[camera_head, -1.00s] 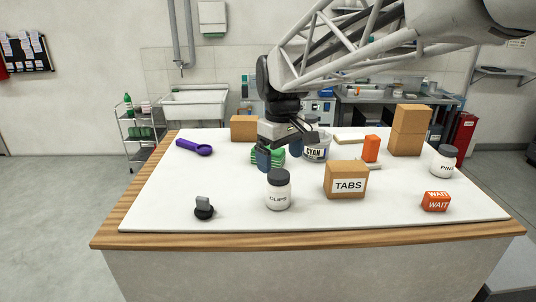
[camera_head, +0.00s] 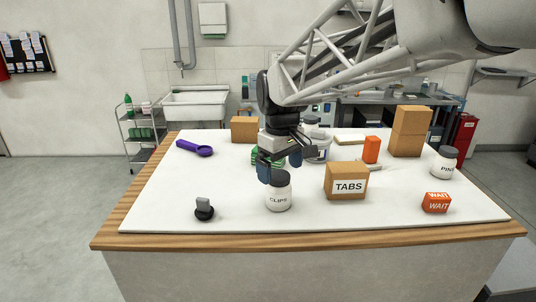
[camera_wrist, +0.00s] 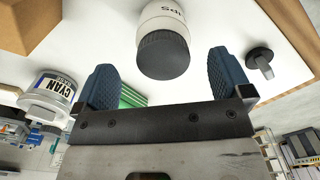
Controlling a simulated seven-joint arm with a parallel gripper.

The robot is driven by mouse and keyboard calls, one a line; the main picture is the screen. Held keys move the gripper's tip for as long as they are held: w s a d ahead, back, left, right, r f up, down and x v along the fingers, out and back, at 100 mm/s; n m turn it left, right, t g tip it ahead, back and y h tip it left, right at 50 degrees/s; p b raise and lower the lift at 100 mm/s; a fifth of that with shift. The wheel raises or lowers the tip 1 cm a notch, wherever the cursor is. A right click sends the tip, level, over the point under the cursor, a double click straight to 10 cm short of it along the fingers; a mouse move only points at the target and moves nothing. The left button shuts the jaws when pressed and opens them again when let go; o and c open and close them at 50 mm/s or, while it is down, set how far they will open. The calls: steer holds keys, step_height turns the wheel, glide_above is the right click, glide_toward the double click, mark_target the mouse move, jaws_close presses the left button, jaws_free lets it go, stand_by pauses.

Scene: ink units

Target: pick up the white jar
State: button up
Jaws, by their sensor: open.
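A white jar with a dark lid, labelled CLIPS (camera_head: 278,199), stands upright at the front middle of the table. In the wrist view the jar (camera_wrist: 163,40) shows lid toward me, its lid between the lines of my two blue fingertips and beyond them. My gripper (camera_head: 280,166) is open and empty, just above and behind the jar; I cannot tell the exact gap. The fingers also show in the wrist view (camera_wrist: 166,80). A second white jar with a dark lid, labelled PIN with the rest cut off (camera_head: 443,163), stands at the right.
A TABS box (camera_head: 346,182) stands right of the CLIPS jar; a dark knob-like object (camera_head: 204,209) is left. An orange WAIT block (camera_head: 436,202) is front right. The front left is mostly clear.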

mark_target(279, 174)
steer(key=shift+f, duration=0.1)
steer(key=shift+a+f, duration=0.15)
steer(key=shift+f, duration=2.35)
steer(key=shift+c, duration=0.5)
steer(key=c, duration=1)
steer(key=shift+r, duration=0.1)
steer(key=shift+r, duration=0.65)
step_height(279, 174, up, 2)
steer(key=s+d, duration=0.1)
steer(key=s, duration=0.4)
steer(key=s+d+r, duration=0.1)
steer(key=s, duration=0.4)
steer(key=s+d, duration=0.2)
steer(key=s, duration=0.3)
steer(key=shift+s+r, duration=0.25)
steer(key=shift+s, duration=0.05)
